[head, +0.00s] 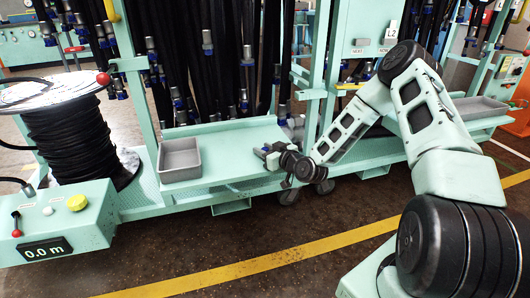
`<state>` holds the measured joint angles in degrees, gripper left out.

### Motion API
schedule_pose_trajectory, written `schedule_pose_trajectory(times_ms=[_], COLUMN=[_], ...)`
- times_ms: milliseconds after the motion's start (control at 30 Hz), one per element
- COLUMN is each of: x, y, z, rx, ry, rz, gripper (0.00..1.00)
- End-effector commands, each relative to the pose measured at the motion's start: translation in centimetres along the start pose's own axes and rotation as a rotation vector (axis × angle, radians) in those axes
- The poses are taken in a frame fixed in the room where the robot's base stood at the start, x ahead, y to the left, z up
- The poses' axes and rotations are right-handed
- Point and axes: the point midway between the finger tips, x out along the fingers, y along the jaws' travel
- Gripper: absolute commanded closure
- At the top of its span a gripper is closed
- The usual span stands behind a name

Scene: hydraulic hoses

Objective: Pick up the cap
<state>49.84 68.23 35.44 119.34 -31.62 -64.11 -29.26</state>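My arm reaches from the right to the front of the pale green shelf (235,140). My gripper (266,152) is at the shelf's right end, small and seen from behind. Dark and blue parts show at its tip. I cannot tell whether the blue is a cap or part of the gripper, nor whether the fingers are open or shut. No loose cap can be made out for certain. Several black hoses hang behind the shelf, with blue pieces on their metal ends, such as the hose end (207,42) at upper middle.
A grey bin (180,160) stands on the shelf's left, apart from my gripper. A second grey bin (478,107) is at the right. A hose reel (70,135) and a control box (62,222) reading 0.0 m are at the left. Green posts (315,70) rise near my arm.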

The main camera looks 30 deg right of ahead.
Motion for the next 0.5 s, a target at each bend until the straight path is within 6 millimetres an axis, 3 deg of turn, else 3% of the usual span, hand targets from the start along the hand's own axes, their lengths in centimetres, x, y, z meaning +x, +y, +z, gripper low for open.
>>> schedule_pose_trajectory(times_ms=[33,100,500], x=[-0.02,-0.02,-0.09], y=[0.01,0.01,0.02], z=[0.00,0.00,-0.45], rx=[0.000,0.000,-0.001], ry=[0.000,0.000,0.001], rz=[0.000,0.000,0.000], gripper=[0.80,0.96,0.96])
